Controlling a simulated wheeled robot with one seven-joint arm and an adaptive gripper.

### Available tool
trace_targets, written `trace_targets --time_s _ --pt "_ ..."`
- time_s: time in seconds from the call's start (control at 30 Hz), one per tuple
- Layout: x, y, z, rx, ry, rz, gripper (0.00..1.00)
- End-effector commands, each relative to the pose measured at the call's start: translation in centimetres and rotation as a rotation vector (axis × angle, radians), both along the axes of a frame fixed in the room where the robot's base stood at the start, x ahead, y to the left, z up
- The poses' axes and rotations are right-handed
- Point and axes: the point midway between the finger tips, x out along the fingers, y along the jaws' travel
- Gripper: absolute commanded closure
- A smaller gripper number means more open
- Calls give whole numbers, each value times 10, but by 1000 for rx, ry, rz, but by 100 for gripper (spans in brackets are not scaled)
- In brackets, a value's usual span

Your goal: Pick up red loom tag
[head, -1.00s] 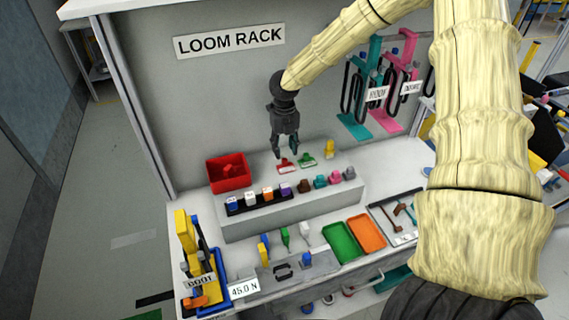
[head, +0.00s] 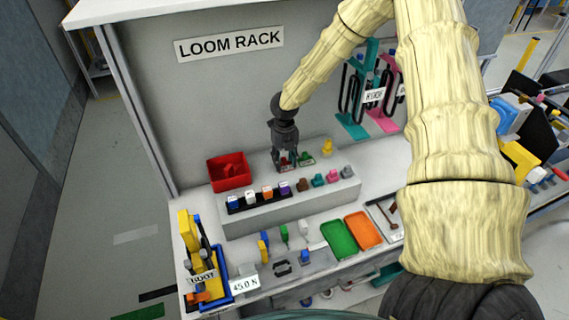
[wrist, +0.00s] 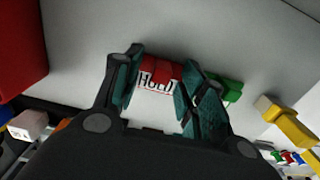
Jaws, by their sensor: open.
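The red loom tag (wrist: 158,76) lies on the pale shelf and carries a white label reading "HOLD". My gripper (wrist: 160,95) is open, and its two fingers stand on either side of the tag in the wrist view. I cannot tell whether the fingers touch it. In the head view my gripper (head: 287,163) is low over the upper shelf and hides most of the red tag.
A green tag (head: 305,159) lies close to the right of my gripper, with a yellow piece (head: 327,147) beyond it. A red bin (head: 229,172) stands to the left. Several coloured connectors line the raised step in front.

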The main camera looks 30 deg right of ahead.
Motion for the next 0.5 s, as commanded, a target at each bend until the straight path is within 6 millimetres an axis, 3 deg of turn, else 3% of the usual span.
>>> trace_targets --time_s 0.17,0.33,0.5 --pt "0 0 0 0 0 0 61" --pt "0 0 0 0 0 0 92" --pt "0 0 0 0 0 0 95"
